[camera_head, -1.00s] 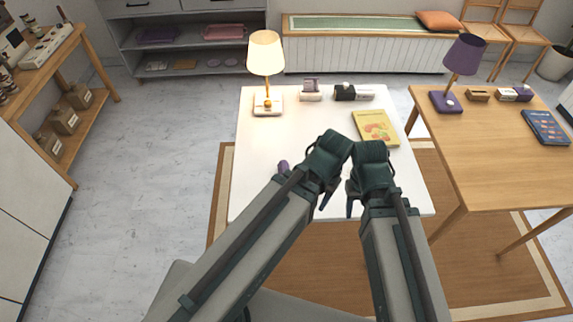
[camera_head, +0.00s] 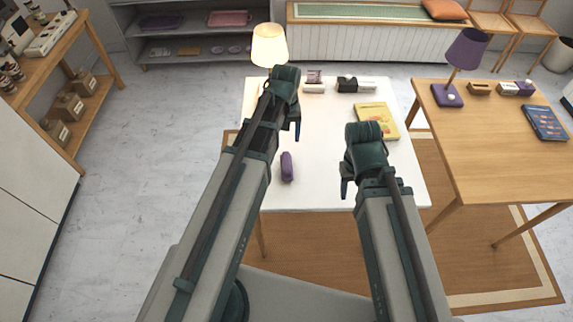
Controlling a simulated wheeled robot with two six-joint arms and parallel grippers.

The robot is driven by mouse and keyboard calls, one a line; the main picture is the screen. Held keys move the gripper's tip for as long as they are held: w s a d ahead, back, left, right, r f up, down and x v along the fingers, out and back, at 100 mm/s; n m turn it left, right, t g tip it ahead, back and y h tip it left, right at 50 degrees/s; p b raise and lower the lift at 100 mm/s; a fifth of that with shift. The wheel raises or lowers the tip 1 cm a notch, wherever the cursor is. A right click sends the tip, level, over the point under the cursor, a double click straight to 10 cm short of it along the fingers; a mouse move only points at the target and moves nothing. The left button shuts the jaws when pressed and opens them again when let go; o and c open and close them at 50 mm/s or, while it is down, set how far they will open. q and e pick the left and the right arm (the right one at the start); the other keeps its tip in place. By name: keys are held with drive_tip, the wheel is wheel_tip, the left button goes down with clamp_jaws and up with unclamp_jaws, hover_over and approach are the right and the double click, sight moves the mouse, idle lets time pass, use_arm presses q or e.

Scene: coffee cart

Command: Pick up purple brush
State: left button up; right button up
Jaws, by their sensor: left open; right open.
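The purple brush (camera_head: 287,167) lies on the white table (camera_head: 317,185), near its front left part. It shows as a small purple rounded shape just right of my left arm. My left gripper (camera_head: 297,122) is open and above the table, beyond the brush and apart from it. My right gripper (camera_head: 346,187) is open and empty, to the right of the brush and over the table's front part. The arms hide parts of the table's left and front edges.
A lit lamp (camera_head: 269,44) stands at the table's back left, partly behind my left gripper. A yellow book (camera_head: 377,120) and small boxes (camera_head: 348,84) lie at the back. A wooden table (camera_head: 480,150) with a purple lamp (camera_head: 465,48) stands to the right.

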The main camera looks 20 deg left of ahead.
sight(287, 161)
use_arm(q)
drive_tip(key=shift+d+f+b, duration=0.1)
drive_tip(key=shift+f+b, duration=6.85)
drive_tip(key=shift+f, duration=0.05)
drive_tip(key=shift+r, duration=0.1)
clamp_jaws()
